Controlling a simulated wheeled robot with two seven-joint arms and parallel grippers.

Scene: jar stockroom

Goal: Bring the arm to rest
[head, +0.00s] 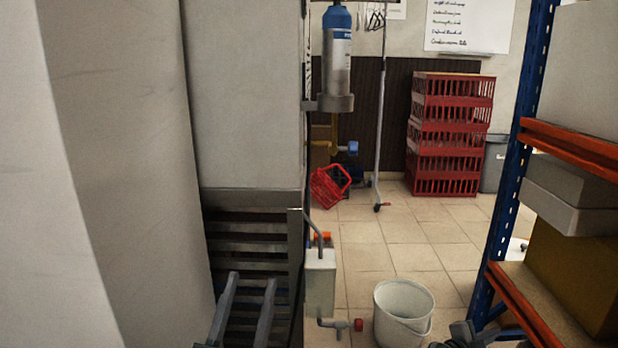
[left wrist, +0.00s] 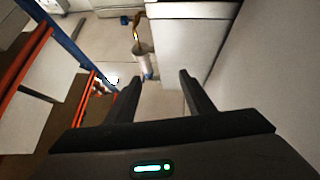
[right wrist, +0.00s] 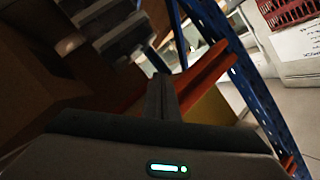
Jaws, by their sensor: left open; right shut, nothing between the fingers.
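My left gripper (left wrist: 160,77) is open in the left wrist view, with its two dark fingers apart and nothing between them. A grey cylinder-like thing and tiled floor show beyond its tips. My right gripper (right wrist: 162,78) is shut and empty in the right wrist view. It points toward the orange shelf beam (right wrist: 205,72), and I cannot tell how close it is. In the head view, two grey prongs show at the lower left and a dark grey shape at the lower right; I cannot tell whether these are my grippers.
A large pale cabinet (head: 245,90) fills the left. A blue-and-orange shelf rack (head: 508,210) with boxes stands at the right. A white bucket (head: 403,312) is on the floor between them. Stacked red crates (head: 445,135) and a red basket (head: 328,186) are farther back. Tiled floor behind the bucket is clear.

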